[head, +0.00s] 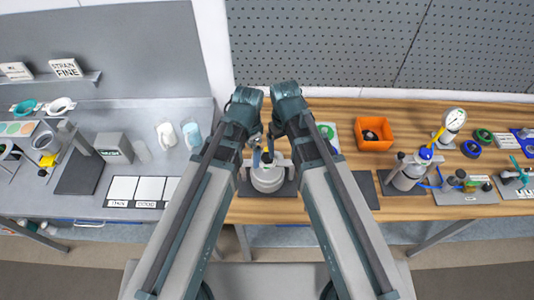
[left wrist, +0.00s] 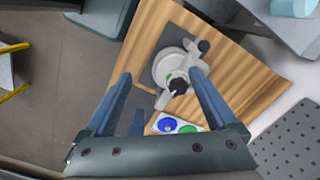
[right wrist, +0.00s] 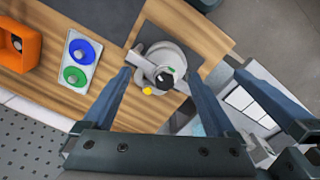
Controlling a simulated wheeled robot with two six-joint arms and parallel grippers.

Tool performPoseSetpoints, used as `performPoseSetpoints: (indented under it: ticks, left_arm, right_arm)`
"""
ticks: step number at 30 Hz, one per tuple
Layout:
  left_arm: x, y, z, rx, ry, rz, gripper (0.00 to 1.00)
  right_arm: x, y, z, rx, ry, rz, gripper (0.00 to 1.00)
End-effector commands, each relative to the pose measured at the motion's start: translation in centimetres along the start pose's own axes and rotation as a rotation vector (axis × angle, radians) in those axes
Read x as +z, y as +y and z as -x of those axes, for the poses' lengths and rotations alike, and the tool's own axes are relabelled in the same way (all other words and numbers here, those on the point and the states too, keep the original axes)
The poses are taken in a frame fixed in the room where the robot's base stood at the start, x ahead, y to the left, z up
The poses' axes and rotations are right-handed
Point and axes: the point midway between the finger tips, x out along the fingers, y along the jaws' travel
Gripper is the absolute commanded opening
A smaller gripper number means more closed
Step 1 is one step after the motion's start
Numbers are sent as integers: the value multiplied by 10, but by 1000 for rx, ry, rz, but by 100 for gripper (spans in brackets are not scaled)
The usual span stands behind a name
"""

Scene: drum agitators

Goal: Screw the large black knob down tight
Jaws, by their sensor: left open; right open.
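A round grey vessel (head: 268,179) with a bar across its top stands on a dark mat on the wooden bench, below both grippers in the head view. In the left wrist view, a black knob (left wrist: 178,86) sits on the bar of the vessel (left wrist: 163,68). The right wrist view shows the vessel (right wrist: 168,55) and a dark knob (right wrist: 164,79) on it. My left gripper (left wrist: 160,74) is open, its fingers spread on either side of the vessel in view. My right gripper (right wrist: 157,71) is open and empty too. Neither visibly touches the knob.
A card with blue and green discs (right wrist: 82,60) lies beside the mat, and an orange bin (head: 374,133) stands right of it. A grey counter (head: 90,200) adjoins on the left. A pegboard wall (head: 380,45) stands behind.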

Motion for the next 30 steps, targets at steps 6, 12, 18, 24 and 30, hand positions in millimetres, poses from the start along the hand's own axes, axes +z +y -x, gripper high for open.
performPoseSetpoints:
  ticks: [6,12,18,24,30]
  left_arm:
    - [27,37,0,-15,-36,435,92]
    - [38,52,0,-30,-54,653,92]
    - [39,55,0,-34,-57,707,92]
    - [38,54,-5,-34,-57,703,92]
    - [38,55,-20,-34,-57,694,92]
  right_arm:
    - [-58,-6,0,-18,13,175,92]
    - [-81,-12,1,-25,20,272,92]
    - [-84,-14,1,-26,21,294,92]
    - [-84,-14,-4,-26,21,293,92]
    - [-84,-14,-19,-26,21,292,92]
